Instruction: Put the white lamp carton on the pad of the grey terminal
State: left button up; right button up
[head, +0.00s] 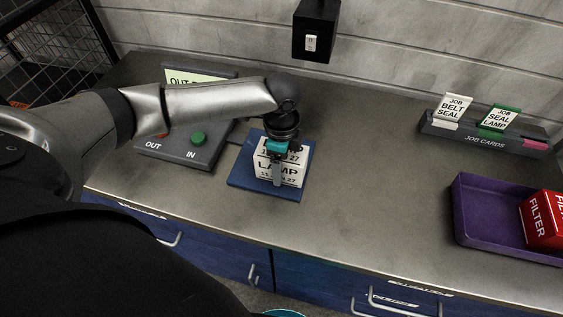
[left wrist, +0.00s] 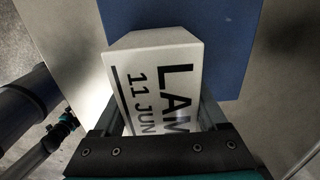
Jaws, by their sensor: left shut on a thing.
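The white lamp carton (head: 266,172) is at the blue pad (head: 240,177) beside the grey terminal (head: 177,150), with black LAMP lettering on it. My left gripper (head: 279,172) comes down over the carton from above and is shut on it. In the left wrist view the carton (left wrist: 155,85) sits between the two fingers, with the blue pad (left wrist: 185,20) beyond it. I cannot tell whether the carton's underside touches the pad. The terminal has a green button marked IN; my left arm covers part of its display. My right gripper is not in view.
A purple tray (head: 468,240) with a red filter box (head: 543,222) is at the right. A job card rack (head: 485,139) stands at the back right. A black box (head: 316,28) hangs above the back. The middle of the counter is clear.

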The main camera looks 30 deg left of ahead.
pick_arm(q)
jog(key=o, duration=1.4)
notch_tip(320, 180, up, 12)
jog(key=shift+r+p, duration=0.15)
jog(key=shift+p, duration=0.85)
